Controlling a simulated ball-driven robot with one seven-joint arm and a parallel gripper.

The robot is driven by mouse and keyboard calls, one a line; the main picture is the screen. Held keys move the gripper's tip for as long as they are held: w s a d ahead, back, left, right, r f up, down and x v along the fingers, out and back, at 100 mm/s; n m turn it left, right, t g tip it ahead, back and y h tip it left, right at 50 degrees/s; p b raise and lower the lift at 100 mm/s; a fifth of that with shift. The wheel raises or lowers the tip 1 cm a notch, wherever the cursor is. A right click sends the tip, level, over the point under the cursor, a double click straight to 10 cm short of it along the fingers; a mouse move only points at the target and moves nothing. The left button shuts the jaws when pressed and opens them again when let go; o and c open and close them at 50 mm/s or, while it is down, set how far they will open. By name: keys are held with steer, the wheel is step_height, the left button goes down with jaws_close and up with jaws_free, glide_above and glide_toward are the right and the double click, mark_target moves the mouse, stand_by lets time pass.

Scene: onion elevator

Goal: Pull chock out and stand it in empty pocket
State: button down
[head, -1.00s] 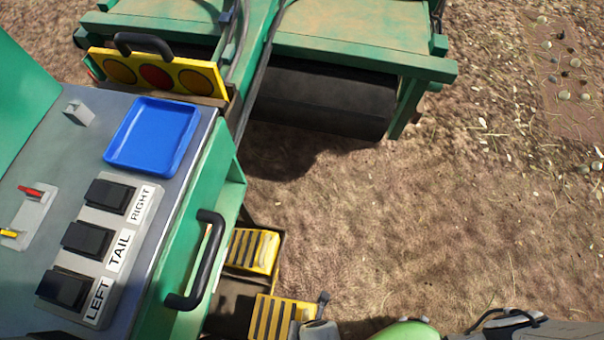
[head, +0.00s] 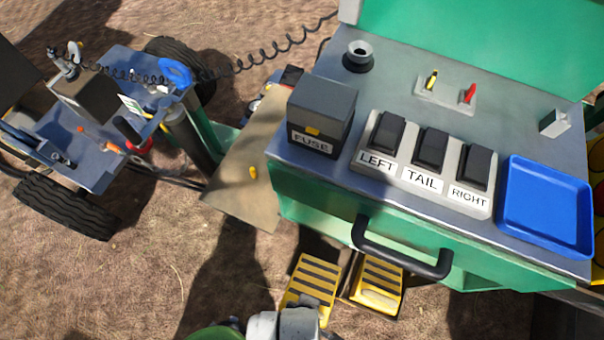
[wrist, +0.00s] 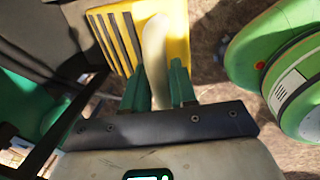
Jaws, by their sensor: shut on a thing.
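A yellow chock with dark stripes (wrist: 178,32) fills the top middle of the wrist view. My gripper's green fingers (wrist: 156,72) are shut on a pale, rounded grip (wrist: 154,38) in front of its striped face. In the head view, two striped yellow chocks sit side by side below the console: a left one (head: 307,281) and a right one (head: 377,277). My wrist covers the lower part of the left chock; my fingertips are hidden there. I cannot make out an empty pocket.
The green console carries a black handle (head: 400,252) just above the chocks, a FUSE box (head: 322,110), LEFT, TAIL and RIGHT switches and a blue tray (head: 545,208). A brown plate (head: 235,190) and a wheeled cart (head: 90,150) stand left. Bare ground shows at lower left.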

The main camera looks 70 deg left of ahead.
steer(key=shift+w+a+f+b, duration=0.2)
steer(key=shift+w+a+b, duration=0.95)
steer(key=shift+a, duration=0.25)
steer(key=shift+w+a+f+b, duration=0.2)
steer(key=shift+w+a+b, duration=0.8)
steer(key=shift+w+a, duration=0.3)
steer(key=shift+w+a+f+b, duration=0.2)
steer(key=shift+w+a+b, duration=0.9)
steer(key=shift+a, duration=0.35)
steer(key=shift+w+a+f+b, duration=0.2)
steer(key=shift+a+f+b, duration=0.15)
steer(key=shift+b, duration=0.35)
steer(key=shift+w+f+b, duration=0.1)
steer(key=shift+f+b, duration=0.8)
steer(key=shift+f, duration=0.45)
steer(key=shift+d+f+b, duration=0.1)
steer(key=shift+f+b, duration=0.35)
steer(key=shift+f, duration=0.45)
steer(key=c, duration=0.8)
jaws_free()
steer(key=shift+f, duration=0.1)
steer(key=r, duration=0.3)
steer(key=d+r+p, duration=0.1)
steer(key=r, duration=0.3)
steer(key=s+r, duration=0.1)
steer(key=r, duration=0.3)
steer(key=shift+s+d+p, duration=0.1)
steer(key=shift+d+p, duration=0.1)
steer(key=shift+p, duration=0.2)
